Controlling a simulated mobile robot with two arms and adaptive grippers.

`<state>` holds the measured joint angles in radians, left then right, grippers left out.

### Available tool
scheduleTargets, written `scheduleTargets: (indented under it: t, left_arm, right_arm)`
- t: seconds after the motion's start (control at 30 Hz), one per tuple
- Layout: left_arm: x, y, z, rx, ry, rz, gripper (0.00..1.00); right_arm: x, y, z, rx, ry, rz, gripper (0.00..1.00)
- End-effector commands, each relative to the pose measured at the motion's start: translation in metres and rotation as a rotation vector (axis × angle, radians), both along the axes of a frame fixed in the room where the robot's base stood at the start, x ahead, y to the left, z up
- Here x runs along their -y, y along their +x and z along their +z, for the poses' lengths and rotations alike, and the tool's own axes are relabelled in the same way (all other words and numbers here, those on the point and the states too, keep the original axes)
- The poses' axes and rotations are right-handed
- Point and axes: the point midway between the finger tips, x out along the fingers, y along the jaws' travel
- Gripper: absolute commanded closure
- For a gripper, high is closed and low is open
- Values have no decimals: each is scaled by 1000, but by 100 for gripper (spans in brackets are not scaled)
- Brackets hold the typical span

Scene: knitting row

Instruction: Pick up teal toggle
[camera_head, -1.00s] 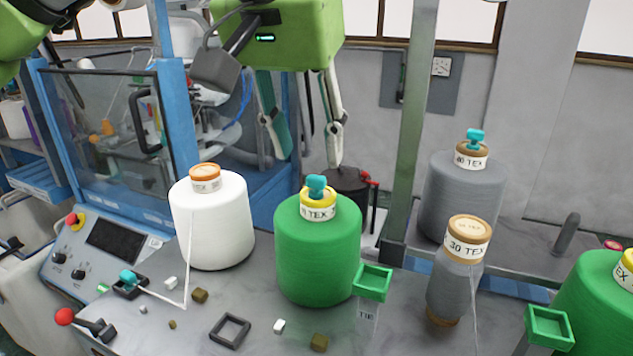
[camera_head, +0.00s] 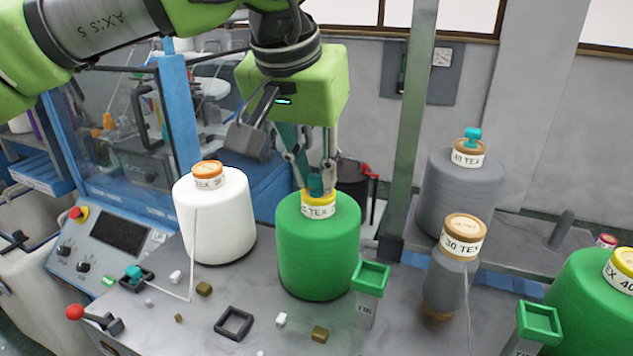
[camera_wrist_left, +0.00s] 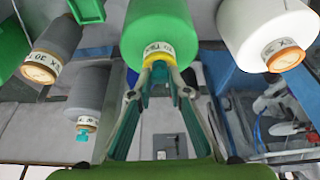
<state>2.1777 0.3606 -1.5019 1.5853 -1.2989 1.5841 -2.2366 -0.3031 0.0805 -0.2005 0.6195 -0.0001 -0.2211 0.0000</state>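The teal toggle (camera_head: 316,185) stands on the yellow cap of the green spool (camera_head: 317,250) in the middle of the table. My left gripper (camera_head: 317,188) points down over this spool, a fingertip on either side of the toggle. Whether the fingertips press on the toggle is hidden. My right gripper is out of view.
A white spool (camera_head: 215,225) stands close to the left. A grey spool (camera_head: 462,195) with another teal toggle (camera_head: 473,136) and a smaller grey cone (camera_head: 447,280) stand to the right. A green square holder (camera_head: 371,276) is at the green spool's right. A metal post (camera_head: 408,130) rises behind.

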Motion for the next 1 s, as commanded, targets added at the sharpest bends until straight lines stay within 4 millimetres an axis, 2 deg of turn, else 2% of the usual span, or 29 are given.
scheduleTargets:
  t: [0.37, 0.47, 0.63, 0.93, 1.0]
  left_arm:
    - [0, 0, 3, 1, -1, 1, 89]
    - [1, 1, 10, 2, -1, 1, 89]
    - [1, -2, 34, 2, -2, 1, 89]
    - [0, -52, 91, 4, -2, -1, 89]
    - [-1, -68, 95, 2, 1, -4, 89]
  right_arm:
    - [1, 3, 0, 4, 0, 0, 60]
    - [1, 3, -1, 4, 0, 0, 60]
    - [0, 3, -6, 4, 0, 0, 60]
    - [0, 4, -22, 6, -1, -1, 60]
    - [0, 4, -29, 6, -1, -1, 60]
